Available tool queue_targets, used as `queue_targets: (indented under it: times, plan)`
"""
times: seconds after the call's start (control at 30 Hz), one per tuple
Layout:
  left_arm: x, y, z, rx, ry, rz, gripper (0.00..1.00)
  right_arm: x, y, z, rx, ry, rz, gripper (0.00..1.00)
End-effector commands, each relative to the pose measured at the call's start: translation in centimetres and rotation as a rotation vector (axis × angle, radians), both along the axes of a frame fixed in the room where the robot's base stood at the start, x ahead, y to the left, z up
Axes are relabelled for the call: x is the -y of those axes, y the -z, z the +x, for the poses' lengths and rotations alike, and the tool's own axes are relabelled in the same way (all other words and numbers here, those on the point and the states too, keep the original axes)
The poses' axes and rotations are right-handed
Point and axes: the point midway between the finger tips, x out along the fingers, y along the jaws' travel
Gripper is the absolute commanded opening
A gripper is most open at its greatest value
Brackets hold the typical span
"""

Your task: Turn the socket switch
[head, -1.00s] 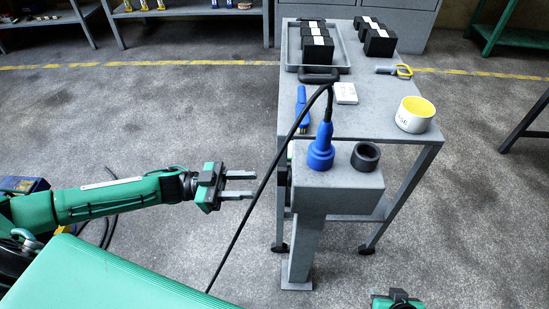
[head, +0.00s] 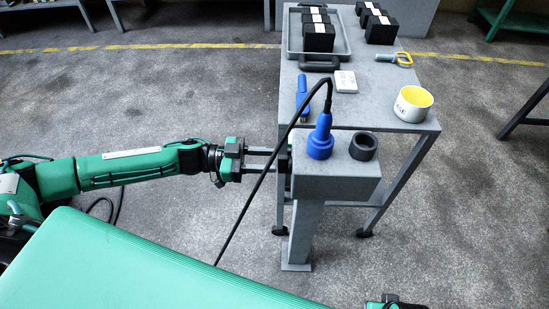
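The grey socket post (head: 335,188) stands at the front of the trolley. A blue plug (head: 320,140) with a black cable sits upright on its top, beside a dark ring (head: 363,146). A small dark and green part, possibly the switch (head: 284,158), shows at the post's left side, mostly hidden. My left gripper (head: 275,160) points right at that part, its two fingers apart with a gap between them. Its tips are close to the part; I cannot tell whether they touch it. Only the top of my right gripper's arm end (head: 390,302) shows at the bottom edge; its fingers are hidden.
The black cable (head: 246,208) arcs from the plug down across my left fingers. Floor left is clear.

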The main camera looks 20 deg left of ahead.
Motion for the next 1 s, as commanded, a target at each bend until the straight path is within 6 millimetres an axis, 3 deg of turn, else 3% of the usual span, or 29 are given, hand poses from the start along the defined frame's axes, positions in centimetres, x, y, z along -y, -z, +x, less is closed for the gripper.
queue_targets:
  times: [0.2,0.53,0.7,0.73,1.0]
  plan:
    - [2.0,0.0,0.6,0.001,0.000,0.000,0.36,0.0,0.1,0.0,0.000,0.000,0.000,0.36]
    - [2.3,0.0,0.7,0.000,-0.001,0.001,0.36,0.0,0.2,0.0,0.000,0.000,0.000,0.36]
    - [2.3,0.0,0.7,0.001,-0.001,0.001,0.03,0.0,0.2,0.0,0.000,0.000,0.000,0.36]
    - [2.3,0.0,0.7,0.001,-0.001,0.001,0.00,0.0,0.2,0.0,0.001,0.000,0.000,0.36]
    - [2.3,0.0,0.6,0.014,-0.001,0.004,0.00,0.0,0.1,0.2,0.002,-0.001,0.000,0.36]
